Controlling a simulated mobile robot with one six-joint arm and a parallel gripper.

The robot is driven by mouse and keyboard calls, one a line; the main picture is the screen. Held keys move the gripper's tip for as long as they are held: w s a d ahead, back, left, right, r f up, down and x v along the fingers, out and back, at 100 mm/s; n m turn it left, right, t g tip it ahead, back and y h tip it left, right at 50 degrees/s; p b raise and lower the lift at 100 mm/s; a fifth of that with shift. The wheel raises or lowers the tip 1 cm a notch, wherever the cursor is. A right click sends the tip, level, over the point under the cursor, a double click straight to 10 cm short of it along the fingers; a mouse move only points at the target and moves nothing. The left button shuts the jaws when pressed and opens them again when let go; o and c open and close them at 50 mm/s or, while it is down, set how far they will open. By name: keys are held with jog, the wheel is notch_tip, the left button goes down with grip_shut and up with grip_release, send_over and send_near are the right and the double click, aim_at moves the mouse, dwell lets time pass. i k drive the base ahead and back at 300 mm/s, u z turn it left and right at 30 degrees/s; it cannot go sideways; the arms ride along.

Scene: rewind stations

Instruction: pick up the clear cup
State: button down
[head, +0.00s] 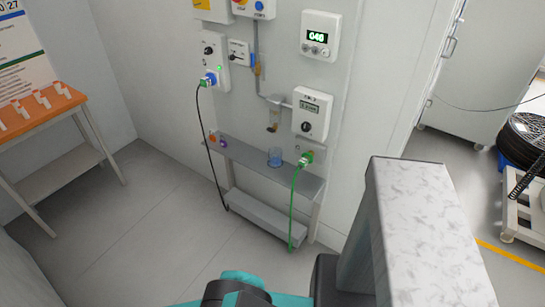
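The clear cup (275,157) is a small, bluish see-through cup. It stands upright on a narrow grey shelf (245,159) against the wall in the head view. It is just right of the shelf's middle, below a small pipe outlet and apart from it. Dark teal and black arm parts of mine show at the bottom edge. My gripper's fingers cannot be made out, and nothing of mine is near the cup.
A black cable (210,150) hangs left of the cup and a green cable (293,205) hangs close on its right. Wall boxes (312,113) sit above the shelf. An orange-topped table (38,115) stands at left. The floor before the shelf is clear.

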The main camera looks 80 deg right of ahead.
aim_at(275, 153)
jog(key=z, duration=4.3)
jog(key=i, duration=0.1)
jog(key=u, duration=3.4)
jog(key=k, duration=0.15)
jog(key=z, duration=1.75)
jog(key=i, duration=0.55)
jog(key=z, duration=0.15)
jog(key=k, duration=0.4)
